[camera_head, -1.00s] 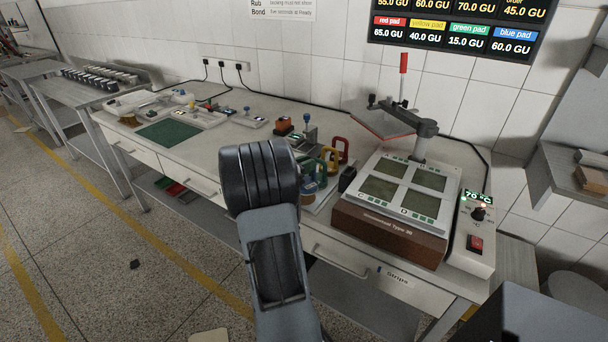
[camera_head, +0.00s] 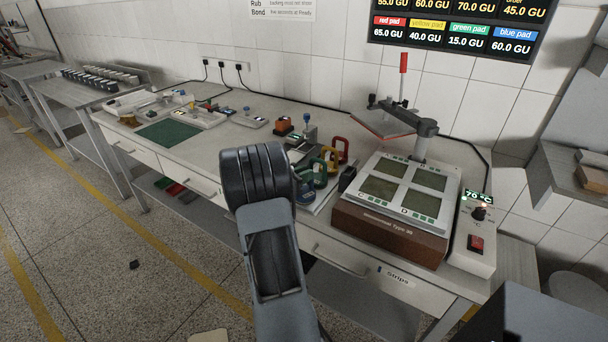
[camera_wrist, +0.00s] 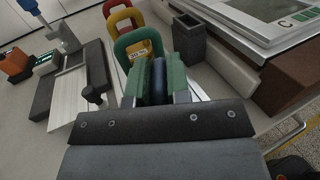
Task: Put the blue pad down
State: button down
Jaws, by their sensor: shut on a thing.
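The blue pad (camera_head: 306,194) is at the near end of a row of coloured pads, just right of my arm in the head view. In the wrist view my gripper (camera_wrist: 159,68) is shut on the blue pad (camera_wrist: 158,88), its dark blue edge showing between the two green-faced fingers. The pad's underside is hidden, so I cannot tell whether it touches the surface below. The green pad (camera_head: 319,170) stands just beyond it; its arched handle also shows in the wrist view (camera_wrist: 122,50).
The yellow pad (camera_head: 329,156) and red pad (camera_head: 341,149) stand farther back in the row. A dark open holder (camera_wrist: 189,38) is right of the pads. The heated press (camera_head: 392,230) stands farther right. A green mat (camera_head: 168,132) lies to the left.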

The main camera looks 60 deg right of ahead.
jog(key=c, duration=1.1)
grip_release()
jog(key=shift+r+p, duration=0.3)
jog(key=b+v, duration=0.1)
jog(key=v, duration=1.1)
jog(key=s+a+m+t+y, duration=0.2)
jog(key=a+m+t+y, duration=0.3)
jog(key=a, duration=1.1)
jog(key=s+a+m+t+y, duration=0.3)
jog(key=a+m+t+y, duration=0.2)
jog(key=a, duration=1.1)
jog(key=f+m+y, duration=0.1)
jog(key=m+y, duration=0.2)
jog(key=y, duration=0.3)
jog(key=shift+a+y, duration=0.4)
jog(key=shift+s, duration=0.15)
